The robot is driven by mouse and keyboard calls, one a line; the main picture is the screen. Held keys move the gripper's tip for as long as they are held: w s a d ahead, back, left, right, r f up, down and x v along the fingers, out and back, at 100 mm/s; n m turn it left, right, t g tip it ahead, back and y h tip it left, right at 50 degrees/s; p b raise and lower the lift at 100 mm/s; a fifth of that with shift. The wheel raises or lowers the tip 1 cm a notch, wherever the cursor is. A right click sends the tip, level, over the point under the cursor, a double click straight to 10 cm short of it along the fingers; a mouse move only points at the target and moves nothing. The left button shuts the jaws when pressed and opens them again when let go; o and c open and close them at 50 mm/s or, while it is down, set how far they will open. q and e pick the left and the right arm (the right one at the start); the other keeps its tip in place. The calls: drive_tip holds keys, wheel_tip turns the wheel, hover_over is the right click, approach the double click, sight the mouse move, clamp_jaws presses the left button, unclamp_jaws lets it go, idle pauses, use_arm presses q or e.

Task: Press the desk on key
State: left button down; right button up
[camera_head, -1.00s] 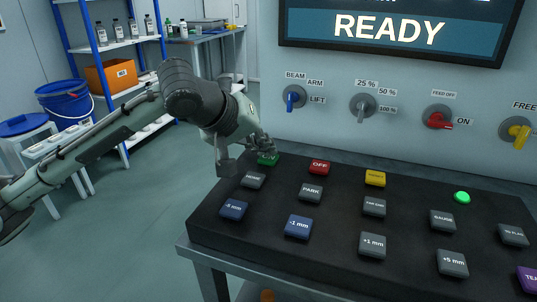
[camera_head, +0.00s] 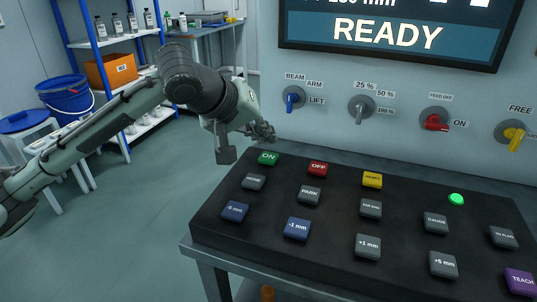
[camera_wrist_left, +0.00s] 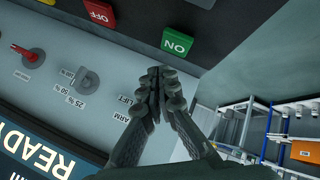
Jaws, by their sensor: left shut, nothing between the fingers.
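The green ON key (camera_head: 268,158) sits at the far left corner of the black key desk (camera_head: 330,230). My left gripper (camera_head: 266,134) is shut and empty, a little above and behind the ON key, apart from it. The left wrist view shows the ON key (camera_wrist_left: 177,42) upright in its place, just beyond the shut fingertips (camera_wrist_left: 155,75). The red OFF key (camera_head: 318,168) is to its right. A small green lamp (camera_head: 456,199) is lit at the right of the desk. My right gripper is not in view.
A wall panel with a READY screen (camera_head: 390,35) and several knobs rises behind the desk. A blue shelf rack (camera_head: 92,30) and stools are at the left.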

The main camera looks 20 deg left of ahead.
sight(265, 158)
use_arm(q)
drive_tip(key=shift+r, duration=1.8)
